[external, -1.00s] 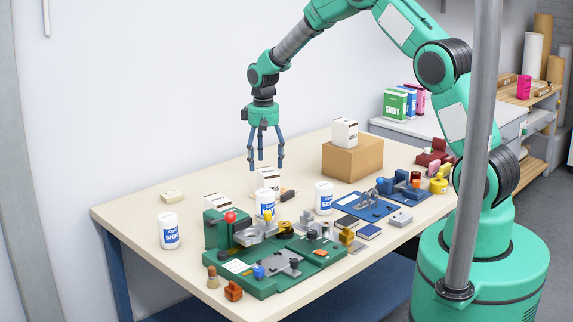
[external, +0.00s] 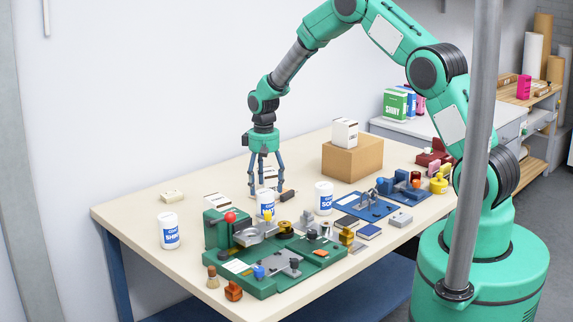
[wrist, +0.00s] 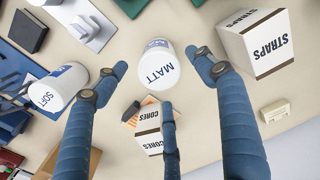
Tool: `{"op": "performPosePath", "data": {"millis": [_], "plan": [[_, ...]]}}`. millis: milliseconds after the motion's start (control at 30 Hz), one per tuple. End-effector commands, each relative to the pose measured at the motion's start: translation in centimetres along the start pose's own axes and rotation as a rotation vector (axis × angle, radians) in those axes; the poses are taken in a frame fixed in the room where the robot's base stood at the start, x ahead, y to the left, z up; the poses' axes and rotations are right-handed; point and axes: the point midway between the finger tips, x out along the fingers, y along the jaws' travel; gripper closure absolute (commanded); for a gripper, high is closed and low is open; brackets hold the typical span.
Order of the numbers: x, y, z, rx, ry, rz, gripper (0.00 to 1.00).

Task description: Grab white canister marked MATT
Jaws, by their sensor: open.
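The white canister marked MATT (wrist: 158,72) stands between my spread fingers in the wrist view, its lettering facing the camera. In the external view a white canister with a blue label (external: 266,202), apparently the same one, stands behind the green fixture, its label partly hidden. My gripper (external: 266,190) is open and empty, pointing down just above and behind it. In the wrist view my gripper's fingers (wrist: 160,76) are apart on both sides of the canister, with a third finger below. I cannot tell whether any finger touches it.
A CORES box (wrist: 148,128) is close beside the middle finger; a STRAPS box (wrist: 255,42) is beside the right finger. The SOFT canister (external: 324,198) and SHINY canister (external: 169,230) stand apart. The green fixture (external: 262,270) is in front. The table's back left is mostly clear.

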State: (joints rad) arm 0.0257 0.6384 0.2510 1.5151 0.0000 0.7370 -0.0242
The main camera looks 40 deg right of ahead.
Motion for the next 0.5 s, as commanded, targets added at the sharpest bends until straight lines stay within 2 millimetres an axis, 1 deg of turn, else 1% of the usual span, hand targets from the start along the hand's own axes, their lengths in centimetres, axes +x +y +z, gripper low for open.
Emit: {"op": "performPosePath", "data": {"millis": [300,367,500], "plan": [[0.2,0.0,0.0,0.0,-0.001,0.0,0.3],[0.5,0.0,0.1,0.0,-0.001,0.0,0.3],[1.8,0.0,0.1,0.0,-0.002,0.0,0.3]]}}
